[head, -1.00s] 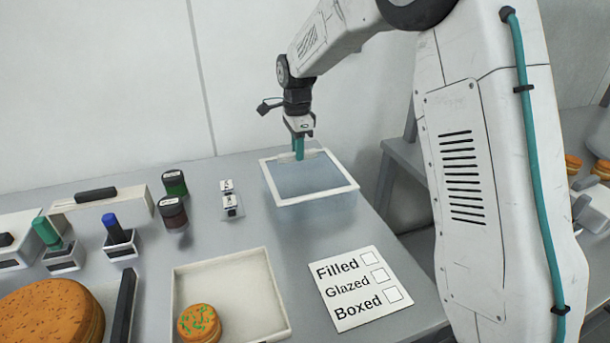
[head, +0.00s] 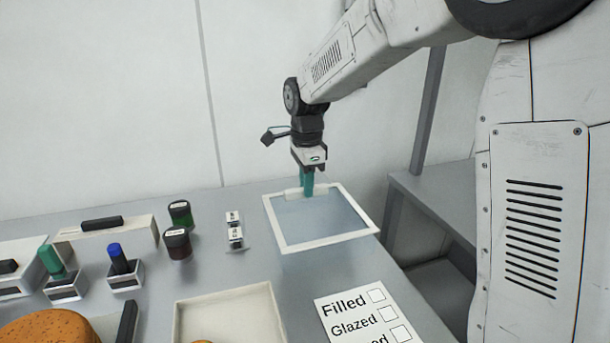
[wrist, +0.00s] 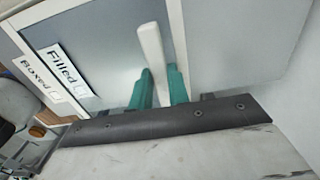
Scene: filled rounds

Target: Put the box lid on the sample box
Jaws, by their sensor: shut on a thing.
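The box lid (head: 338,240) is a clear bluish pane in a white frame, lying level at the back right of the bench. I cannot tell for sure whether it touches the bench. My gripper (head: 307,191) points down at its far edge, teal fingers closed on the lid's white grip bar. In the wrist view the bar (wrist: 151,50) stands between the fingers (wrist: 160,88). The open pale box (head: 177,322), apparently the sample box, is at the front middle, cut off by the picture's bottom edge. Only the top of a round shows inside.
A checklist card (head: 350,305) lies right of the open box. Two dark jars (head: 178,243), a small white-and-black item (head: 235,230) and pens in holders (head: 123,268) stand left of the lid. A large orange-brown round (head: 45,320) is at the front left.

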